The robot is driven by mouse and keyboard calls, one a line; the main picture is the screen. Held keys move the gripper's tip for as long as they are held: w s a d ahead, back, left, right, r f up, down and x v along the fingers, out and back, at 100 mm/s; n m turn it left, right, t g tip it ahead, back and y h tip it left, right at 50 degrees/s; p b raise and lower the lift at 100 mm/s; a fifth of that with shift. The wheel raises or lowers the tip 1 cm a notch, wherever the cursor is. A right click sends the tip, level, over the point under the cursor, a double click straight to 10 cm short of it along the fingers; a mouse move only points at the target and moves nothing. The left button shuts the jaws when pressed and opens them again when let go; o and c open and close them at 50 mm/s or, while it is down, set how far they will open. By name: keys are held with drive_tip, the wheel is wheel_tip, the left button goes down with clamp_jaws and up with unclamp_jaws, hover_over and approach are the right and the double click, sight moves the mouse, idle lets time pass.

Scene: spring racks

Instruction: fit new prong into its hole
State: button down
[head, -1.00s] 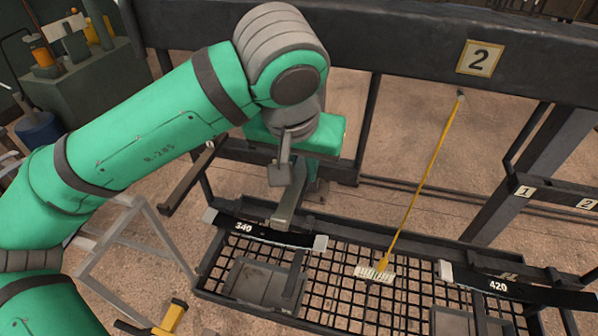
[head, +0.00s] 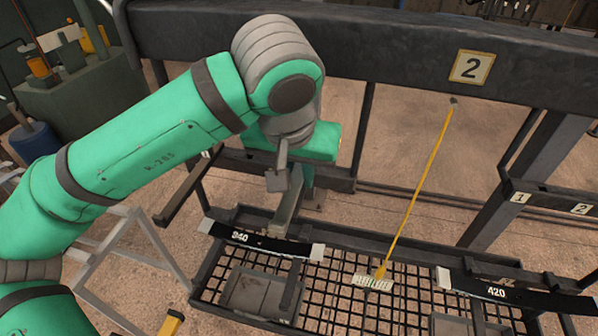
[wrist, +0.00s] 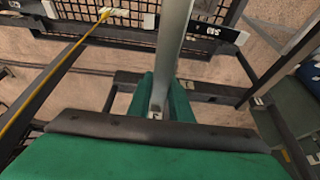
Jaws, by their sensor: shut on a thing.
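A long grey metal bar, which looks like the prong, shows in the wrist view (wrist: 172,50) and runs away from my gripper. My gripper (wrist: 164,88) is shut on it, with a green finger on either side. In the head view the bar (head: 287,212) reaches down toward the back edge of the mesh tray, near the black strip marked 340 (head: 262,242). I cannot tell whether it touches anything there. My arm hides the fingertips in the head view. I cannot make out the hole for the prong in either view.
A dark beam (head: 400,50) with a number 2 plate crosses the back. A yellow cord (head: 415,195) hangs from it to a white label over the mesh tray (head: 410,310). A strip marked 420 (head: 500,290) lies right. A grey stand (head: 115,260) is at left.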

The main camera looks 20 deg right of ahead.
sight(299, 200)
drive_tip(key=shift+f, duration=3.05)
idle(2.0)
drive_tip(key=c, duration=1.5)
unclamp_jaws()
drive_tip(key=v, duration=1)
drive_tip(key=shift+s+a+r, duration=0.1)
drive_tip(key=shift+s+r, duration=0.05)
drive_tip(key=shift+r, duration=0.25)
